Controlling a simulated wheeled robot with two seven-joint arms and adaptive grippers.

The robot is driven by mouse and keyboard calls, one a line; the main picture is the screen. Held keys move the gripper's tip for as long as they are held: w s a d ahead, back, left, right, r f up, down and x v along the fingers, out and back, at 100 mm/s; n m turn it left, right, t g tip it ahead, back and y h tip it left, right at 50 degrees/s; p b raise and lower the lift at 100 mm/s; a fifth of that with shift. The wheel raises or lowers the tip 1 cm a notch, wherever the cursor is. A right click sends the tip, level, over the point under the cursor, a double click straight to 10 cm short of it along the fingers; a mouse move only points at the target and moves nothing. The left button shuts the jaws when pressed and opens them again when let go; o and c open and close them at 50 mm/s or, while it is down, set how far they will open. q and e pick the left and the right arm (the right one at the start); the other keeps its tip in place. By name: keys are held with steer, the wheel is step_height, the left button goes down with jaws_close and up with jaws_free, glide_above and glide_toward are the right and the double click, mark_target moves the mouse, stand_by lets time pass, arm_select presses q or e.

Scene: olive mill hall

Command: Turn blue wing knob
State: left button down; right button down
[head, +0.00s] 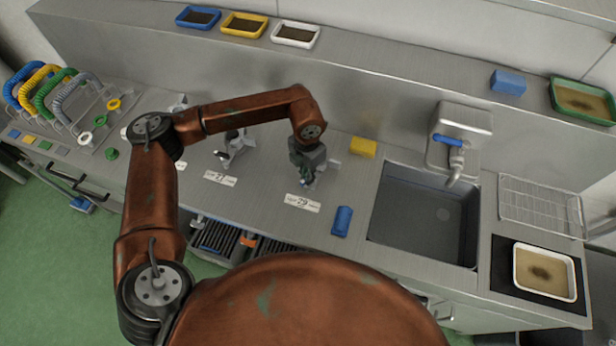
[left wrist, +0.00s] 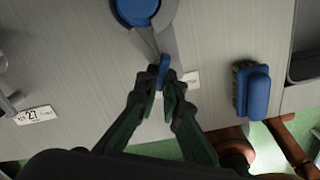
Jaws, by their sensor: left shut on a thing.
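The blue wing knob (left wrist: 163,68) is small and flat in the left wrist view. It sits at the end of a grey spout-like part below a round blue top (left wrist: 135,8). My left gripper (left wrist: 162,84) is shut on the knob, with one dark green finger on each side of it. In the head view my left gripper (head: 307,176) reaches down over the counter just behind a numbered label (head: 303,203). There the gripper mostly hides the knob. My right gripper is not in view.
A blue brush (head: 342,221) lies right of the label, and a yellow block (head: 363,147) lies behind it. A sink (head: 424,214) with a blue-handled tap (head: 448,140) is further right. Another grey fixture (head: 232,146) stands left of my gripper.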

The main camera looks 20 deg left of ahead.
arm_select(q)
steer(key=m+b, duration=0.3)
steer(key=m, duration=0.3)
steer(key=shift+w+b, duration=0.1)
steer(key=shift+b, duration=0.25)
steer(key=m+b, duration=0.1)
steer(key=m, duration=0.2)
steer(key=shift+m+b, duration=0.35)
steer(key=shift+m, duration=0.05)
steer(key=shift+m+b, duration=0.55)
steer(key=shift+m, duration=0.55)
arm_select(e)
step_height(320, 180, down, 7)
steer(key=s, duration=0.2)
arm_select(q)
steer(key=shift+r, duration=0.1)
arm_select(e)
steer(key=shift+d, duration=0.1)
arm_select(q)
steer(key=c, duration=2.1)
jaws_free()
step_height(320, 180, up, 12)
steer(key=shift+f, duration=0.1)
